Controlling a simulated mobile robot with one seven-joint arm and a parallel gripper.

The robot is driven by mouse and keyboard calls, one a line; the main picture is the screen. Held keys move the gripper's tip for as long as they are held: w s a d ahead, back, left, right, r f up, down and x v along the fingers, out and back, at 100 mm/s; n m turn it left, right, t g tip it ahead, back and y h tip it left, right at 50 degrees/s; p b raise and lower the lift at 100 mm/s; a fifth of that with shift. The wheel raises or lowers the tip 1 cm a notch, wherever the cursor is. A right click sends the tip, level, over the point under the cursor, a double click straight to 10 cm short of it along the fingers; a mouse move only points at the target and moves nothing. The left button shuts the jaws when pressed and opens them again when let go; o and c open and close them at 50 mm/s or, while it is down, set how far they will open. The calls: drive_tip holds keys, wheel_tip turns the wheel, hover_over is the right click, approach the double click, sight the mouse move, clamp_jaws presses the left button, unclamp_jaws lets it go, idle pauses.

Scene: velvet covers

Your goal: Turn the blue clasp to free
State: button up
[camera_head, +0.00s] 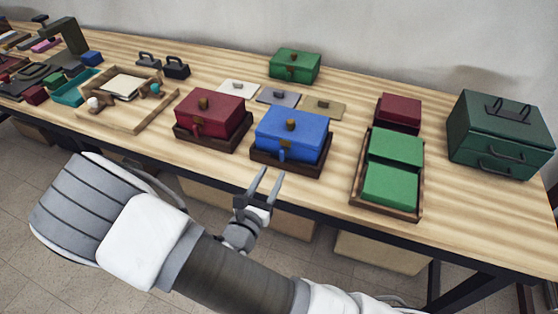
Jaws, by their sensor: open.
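A blue velvet-covered box (292,134) sits in a dark wooden base at the front of the table, a little right of the middle. A brown knob (292,125) stands on its lid. The blue clasp (282,154) is a small piece on the box's front face, hanging at the lower part; its exact position is too small to tell. My gripper (266,183) is open and empty, just in front of the table edge, below and slightly left of the clasp. Its two fingers point up toward the box and appear apart from it.
A red box (210,113) stands close left of the blue one. Green blocks (393,165) fill a wooden tray at right, near a dark green case (500,137). A green box (295,65) and flat plates (279,98) lie behind. A wooden tray (140,120) is left.

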sight(281, 156)
drive_tip(key=x, duration=0.6)
drive_tip(key=shift+w, duration=0.1)
drive_tip(key=shift+c, duration=0.3)
clamp_jaws()
